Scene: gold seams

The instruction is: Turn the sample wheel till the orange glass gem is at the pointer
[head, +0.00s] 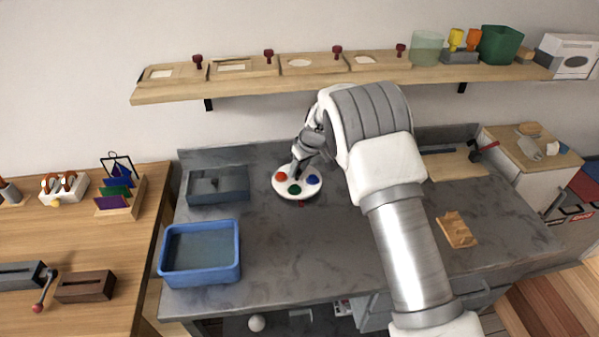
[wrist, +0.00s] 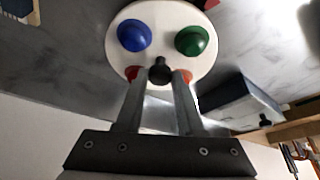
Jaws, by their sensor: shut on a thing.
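The sample wheel (head: 283,191) is a white disc on the grey counter. In the head view, an orange-red gem (head: 281,176) is at its left, a green gem (head: 295,190) at its front and a blue gem (head: 313,180) at its right. The red pointer (head: 301,204) is at the front rim, closest to the green gem. My gripper (wrist: 159,82) is shut on the black knob (wrist: 159,70) standing up from the wheel.
A blue tub (head: 200,279) and a grey box (head: 218,186) stand left of the wheel. A small wooden block (head: 456,229) lies to the right. A wooden shelf (head: 270,85) runs along the wall behind. The counter in front of the wheel is clear.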

